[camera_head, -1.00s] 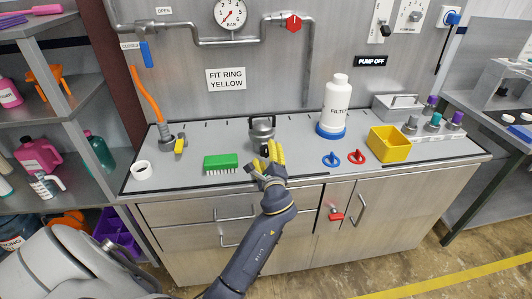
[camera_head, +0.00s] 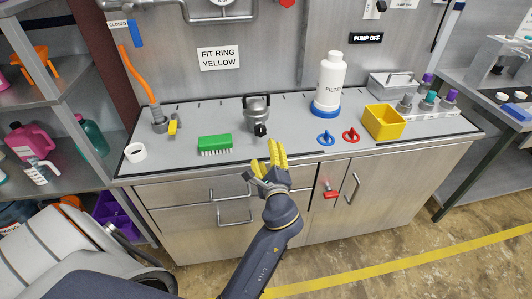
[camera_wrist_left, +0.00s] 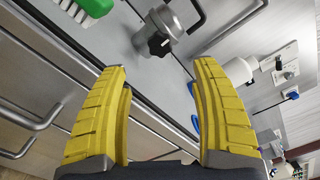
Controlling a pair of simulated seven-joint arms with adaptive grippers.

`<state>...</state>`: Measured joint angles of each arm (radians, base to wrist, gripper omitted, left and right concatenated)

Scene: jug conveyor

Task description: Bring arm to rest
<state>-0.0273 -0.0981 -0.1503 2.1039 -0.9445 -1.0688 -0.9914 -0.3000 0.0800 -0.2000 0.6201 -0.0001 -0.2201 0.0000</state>
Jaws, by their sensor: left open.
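My left gripper (camera_head: 277,156) has yellow fingers and is in front of the counter's front edge, below the metal canister in the head view. In the left wrist view the two yellow fingers (camera_wrist_left: 160,105) stand wide apart with nothing between them. The metal canister (camera_head: 256,110) with a black knob stands upright on the counter (camera_head: 190,170), apart from the gripper. It also shows beyond the fingers in the left wrist view (camera_wrist_left: 160,30). My right gripper is not in view.
On the counter stand a green brush (camera_head: 215,143), a white filter bottle (camera_head: 330,82), a blue ring piece (camera_head: 326,138), a red ring piece (camera_head: 351,135) and a yellow bin (camera_head: 384,121). Drawer handles (camera_head: 234,222) and a red valve handle (camera_head: 331,194) stick out below.

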